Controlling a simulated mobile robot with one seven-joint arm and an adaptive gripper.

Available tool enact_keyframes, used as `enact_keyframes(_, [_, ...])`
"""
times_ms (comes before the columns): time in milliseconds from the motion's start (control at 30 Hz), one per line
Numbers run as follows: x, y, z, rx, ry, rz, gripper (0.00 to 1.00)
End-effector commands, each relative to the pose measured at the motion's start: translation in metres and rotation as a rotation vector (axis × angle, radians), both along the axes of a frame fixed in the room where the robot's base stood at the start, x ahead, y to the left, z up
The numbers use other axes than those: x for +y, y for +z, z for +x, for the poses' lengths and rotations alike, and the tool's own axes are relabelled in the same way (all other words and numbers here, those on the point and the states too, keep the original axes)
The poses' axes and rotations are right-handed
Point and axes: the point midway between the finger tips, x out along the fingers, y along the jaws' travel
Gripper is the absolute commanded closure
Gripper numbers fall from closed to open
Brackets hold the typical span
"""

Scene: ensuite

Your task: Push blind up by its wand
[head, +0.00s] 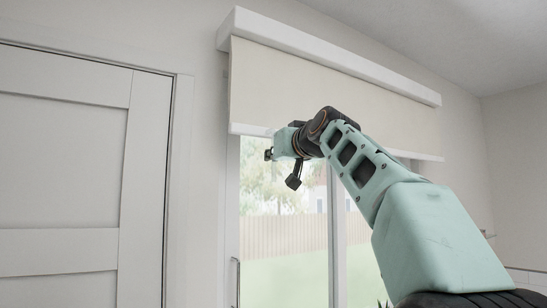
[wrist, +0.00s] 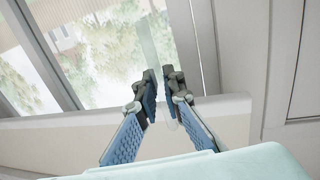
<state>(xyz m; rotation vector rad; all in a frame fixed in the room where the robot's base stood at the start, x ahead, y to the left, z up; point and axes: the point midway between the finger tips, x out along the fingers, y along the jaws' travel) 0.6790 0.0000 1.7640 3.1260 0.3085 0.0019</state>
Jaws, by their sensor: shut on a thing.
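The beige roller blind (head: 285,85) hangs partly lowered over the glass door, its white bottom bar (head: 247,129) just above my gripper's level in the head view. My gripper (head: 268,154) is near the bar's left end, in front of the glass. In the wrist view my gripper (wrist: 163,88) has its blue-padded fingers close together, shut on the thin wand (wrist: 171,124), of which only a small pale bit shows between them. The blind's fabric (wrist: 225,125) and bar (wrist: 70,133) lie behind the fingers there. The wand is too small to tell in the head view.
A white panelled door (head: 65,170) stands shut on the left. The blind's white cassette (head: 330,55) runs along the wall above. Behind the blind is a glass door (head: 280,240) with dividing frames and a handle (head: 235,280).

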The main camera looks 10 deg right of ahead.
Motion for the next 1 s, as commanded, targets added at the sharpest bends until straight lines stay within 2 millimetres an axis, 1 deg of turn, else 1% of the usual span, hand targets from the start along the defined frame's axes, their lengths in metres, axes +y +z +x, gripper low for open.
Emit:
enact_keyframes(33, [0.000, 0.000, 0.000, 0.000, 0.000, 0.000, 1.00])
enact_keyframes(67, [0.000, 0.000, 0.000, 0.000, 0.000, 0.000, 0.91])
enact_keyframes(100, [0.000, 0.000, 0.000, 0.001, 0.000, 0.000, 0.87])
enact_keyframes(200, [0.000, -0.001, 0.000, 0.001, 0.000, 0.000, 0.76])
enact_keyframes(233, [0.000, -0.001, 0.000, 0.001, 0.000, 0.000, 0.74])
enact_keyframes(467, [0.000, -0.001, 0.000, 0.001, 0.000, 0.000, 0.74])
enact_keyframes(633, [-0.002, 0.000, -0.007, 0.001, -0.001, 0.000, 0.74])
enact_keyframes(767, [-0.005, 0.000, -0.021, 0.001, -0.004, -0.002, 0.74])
enact_keyframes(1000, [-0.011, 0.000, -0.052, 0.000, -0.004, -0.001, 0.74])
